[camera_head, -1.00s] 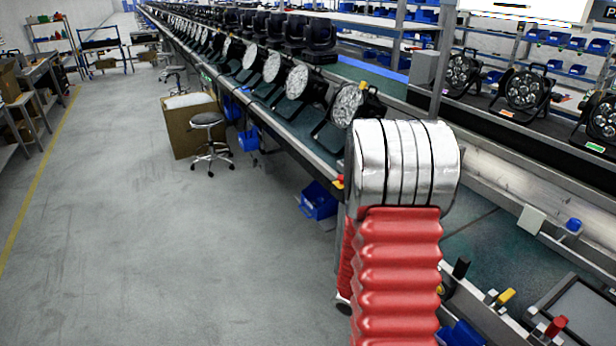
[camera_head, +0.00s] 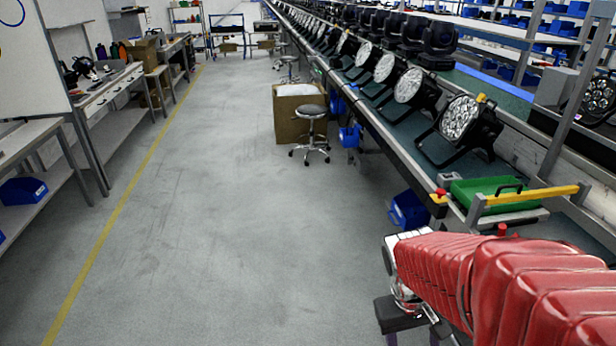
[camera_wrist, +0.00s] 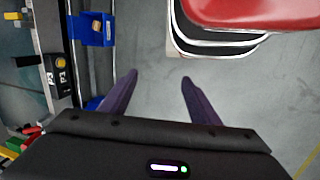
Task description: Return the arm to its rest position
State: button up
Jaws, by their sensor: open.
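My arm, in a red ribbed sleeve, reaches in from the lower right of the head view. My gripper (camera_head: 412,341) hangs at the arm's end beside the front edge of the line, partly cut off by the bottom of the picture. In the wrist view my gripper (camera_wrist: 158,92) shows two purple fingers set well apart with nothing between them, over bare grey floor. Nothing is held.
The workline (camera_head: 408,158) carries a row of par cans (camera_head: 459,119). A green tray (camera_head: 486,192) and a yellow bar (camera_head: 530,195) lie close to my arm. A blue bin (camera_head: 409,209) hangs below. A stool (camera_head: 311,125) stands ahead. The floor (camera_head: 220,240) at left is clear.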

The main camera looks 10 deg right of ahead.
jog(key=w+a+r+n+t+y, duration=0.1)
jog(key=a+r+t, duration=0.5)
jog(key=a+r, duration=0.8)
jog(key=shift+w+r+n+t+y, duration=0.4)
jog(key=shift+w+y, duration=0.2)
jog(key=shift+w, duration=0.6)
jog(key=shift+f, duration=0.1)
jog(key=shift+c, duration=0.3)
